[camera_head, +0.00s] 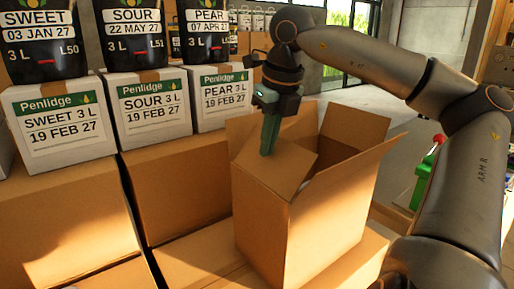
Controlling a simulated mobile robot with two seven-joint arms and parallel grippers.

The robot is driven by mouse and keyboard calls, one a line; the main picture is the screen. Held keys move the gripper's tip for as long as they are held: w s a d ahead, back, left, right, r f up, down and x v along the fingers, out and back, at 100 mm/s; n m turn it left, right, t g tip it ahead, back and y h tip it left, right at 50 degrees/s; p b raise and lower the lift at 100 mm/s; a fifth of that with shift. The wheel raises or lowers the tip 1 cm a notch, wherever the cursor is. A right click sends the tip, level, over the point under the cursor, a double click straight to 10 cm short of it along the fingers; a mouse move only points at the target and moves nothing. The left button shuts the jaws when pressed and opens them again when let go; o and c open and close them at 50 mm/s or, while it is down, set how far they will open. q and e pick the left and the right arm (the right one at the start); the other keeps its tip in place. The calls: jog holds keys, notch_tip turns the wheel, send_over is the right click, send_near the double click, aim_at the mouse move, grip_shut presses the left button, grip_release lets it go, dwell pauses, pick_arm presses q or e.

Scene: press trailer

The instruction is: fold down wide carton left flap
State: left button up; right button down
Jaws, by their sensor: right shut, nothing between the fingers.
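The open cardboard carton (331,234) stands on the boxes in the middle of the head view. Its left flap (285,171) leans inward over the opening and covers part of it. A far flap (353,125) stands up at the back, and the right flap (362,158) slants outward. My right gripper (268,151) is shut and empty, pointing down, with its tips at the left flap. They look to be touching it, but I cannot tell for sure. My left gripper is not in view.
White Penlidge cartons (153,110) with dark pouches (139,35) on top stand in a row at left. Brown boxes (172,200) lie below them. A green object (422,180) is behind my right arm. The floor behind the carton is clear.

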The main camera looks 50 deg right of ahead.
aim_at(281, 144)
jog(key=shift+s+d+f+b, duration=0.1)
jog(key=shift+d+f+b, duration=0.35)
jog(key=shift+f+b, duration=0.2)
jog(key=shift+s+d+f+b, duration=0.3)
jog(key=shift+d+f+b, duration=0.5)
jog(key=shift+d+b, duration=0.15)
jog(key=shift+d+r, duration=0.1)
